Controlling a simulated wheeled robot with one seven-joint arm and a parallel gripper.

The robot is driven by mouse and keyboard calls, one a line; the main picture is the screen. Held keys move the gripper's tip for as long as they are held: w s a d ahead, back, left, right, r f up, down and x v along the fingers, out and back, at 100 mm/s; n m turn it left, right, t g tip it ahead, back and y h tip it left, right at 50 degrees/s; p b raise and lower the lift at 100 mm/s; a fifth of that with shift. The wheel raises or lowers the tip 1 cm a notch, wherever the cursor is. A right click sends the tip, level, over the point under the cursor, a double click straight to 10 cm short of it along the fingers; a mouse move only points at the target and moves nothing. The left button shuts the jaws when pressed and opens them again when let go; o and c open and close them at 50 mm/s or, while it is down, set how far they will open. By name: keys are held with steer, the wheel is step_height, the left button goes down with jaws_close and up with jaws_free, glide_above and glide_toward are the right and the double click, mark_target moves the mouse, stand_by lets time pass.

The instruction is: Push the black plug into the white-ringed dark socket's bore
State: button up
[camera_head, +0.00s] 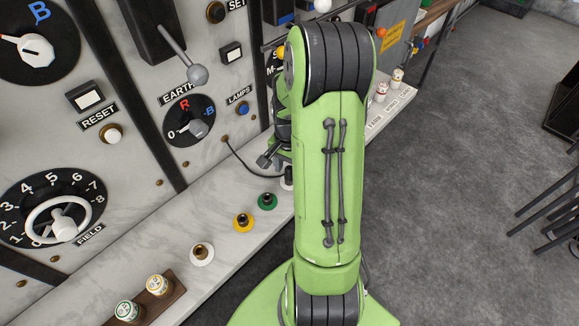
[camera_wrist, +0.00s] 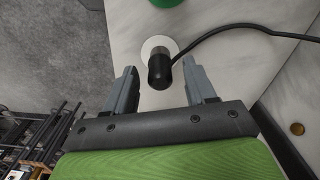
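The black plug (camera_wrist: 159,70) stands at the white-ringed socket (camera_wrist: 148,45) in the wrist view, with a black cable leaving its side to the right. Its lower end lies over the ring's middle; I cannot tell how deep it sits, and the bore is hidden. My gripper (camera_wrist: 159,72) is open, with one finger on each side of the plug in the picture and visible gaps between. In the head view my gripper (camera_head: 270,158) is partly behind my arm, beside the plug (camera_head: 287,174), whose socket is mostly hidden.
Green (camera_head: 267,201), yellow (camera_head: 243,223) and white (camera_head: 202,254) sockets line the pale ledge. The cable (camera_head: 245,167) runs from the upright panel. Dial, lever and knobs project from the panel close to my gripper. Small jars (camera_head: 396,78) stand farther along the ledge. Open floor lies right.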

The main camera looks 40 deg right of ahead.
mark_target(289, 168)
step_height(289, 168, up, 16)
steer(key=p, duration=0.3)
steer(key=shift+a, duration=0.1)
stand_by(0.8)
steer(key=s+a+r+n+t, duration=0.2)
steer(key=s+a+n, duration=0.3)
steer(key=a, duration=0.5)
steer(key=s+a+r+n+t, duration=0.3)
steer(key=s+a+r+n, duration=0.2)
steer(key=a+n, duration=0.4)
steer(key=shift+s+a+n+t, duration=0.3)
steer(key=shift+s+a, duration=0.15)
steer(key=shift+s, duration=0.1)
steer(key=shift+r, duration=0.15)
